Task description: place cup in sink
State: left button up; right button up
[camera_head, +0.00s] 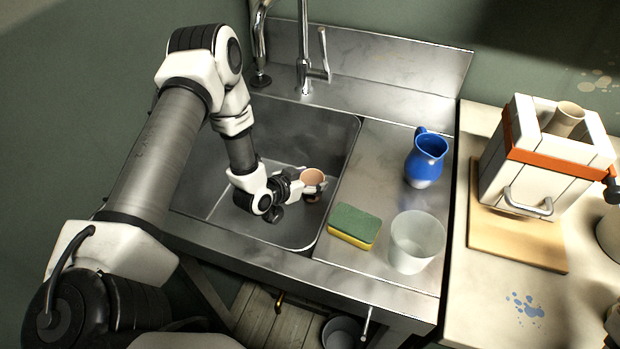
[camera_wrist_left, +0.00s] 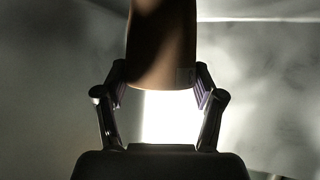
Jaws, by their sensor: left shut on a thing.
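The cup (camera_head: 313,177) is small and terracotta-brown, with its open rim showing in the head view. My left gripper (camera_head: 302,188) is shut on it, over the basin of the metal sink (camera_head: 290,233) near the basin's right side. In the left wrist view the cup (camera_wrist_left: 161,45) stands between the two fingers of the gripper (camera_wrist_left: 161,85), which press on its sides. I cannot tell whether the cup's base touches the basin floor. My right gripper does not clearly show.
Right of the basin, the metal drainboard holds a green-yellow sponge (camera_head: 354,226), a translucent tumbler (camera_head: 417,241) and a blue pitcher (camera_head: 426,158). The faucet (camera_head: 304,60) stands behind the basin. A white box mould with an orange strap (camera_head: 545,155) stands on the right table.

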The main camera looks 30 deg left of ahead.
pick_arm(q)
jog(key=shift+f, duration=0.15)
jog(key=o, duration=1.2)
jog(key=shift+r, duration=0.25)
jog(key=v, duration=0.7)
jog(key=shift+s+p, duration=0.2)
jog(key=shift+p, duration=0.15)
